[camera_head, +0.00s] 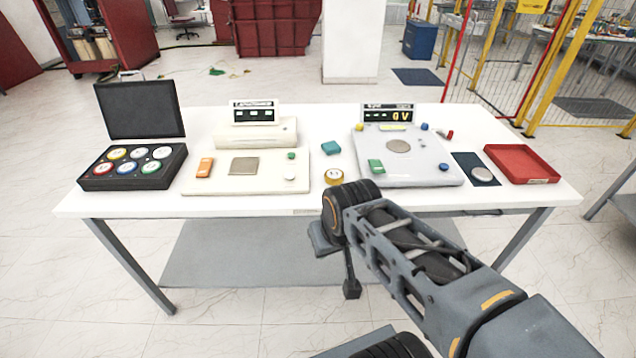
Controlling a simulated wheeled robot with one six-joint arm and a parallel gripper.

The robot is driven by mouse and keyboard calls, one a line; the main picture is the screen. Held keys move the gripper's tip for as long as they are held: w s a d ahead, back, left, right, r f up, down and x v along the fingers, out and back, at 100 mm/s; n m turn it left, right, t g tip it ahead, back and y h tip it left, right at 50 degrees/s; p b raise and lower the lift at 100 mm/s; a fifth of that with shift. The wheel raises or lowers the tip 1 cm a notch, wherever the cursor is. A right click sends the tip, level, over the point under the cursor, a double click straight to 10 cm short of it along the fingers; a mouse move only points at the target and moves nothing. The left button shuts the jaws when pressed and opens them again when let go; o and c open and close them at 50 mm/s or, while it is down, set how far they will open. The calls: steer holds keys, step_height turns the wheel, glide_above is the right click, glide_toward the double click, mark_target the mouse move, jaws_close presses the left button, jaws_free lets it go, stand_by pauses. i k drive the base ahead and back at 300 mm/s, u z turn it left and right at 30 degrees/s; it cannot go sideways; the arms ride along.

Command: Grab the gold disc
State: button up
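A small gold-rimmed disc (334,177) with a pale top lies on the white table (320,203), near its front edge and between the two flat devices. My arm reaches in from the lower right. Its dark end joint shows just below and in front of the gold disc. What looks like my gripper (337,265) hangs below that joint, in front of the table edge and apart from the disc. Its fingers are small and partly hidden by the arm, so I cannot tell whether they are open. I see nothing held in it.
An open black case (135,183) with several coloured-rim discs stands at left. A beige device (217,182) with a display and a grey scale-like device (434,176) flank the gold disc. A teal block (331,148) lies behind it. A red tray (522,163) sits at right.

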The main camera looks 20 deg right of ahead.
mark_target(334, 176)
steer(key=u, duration=0.85)
steer(key=i, duration=0.95)
steer(key=z, duration=1.7)
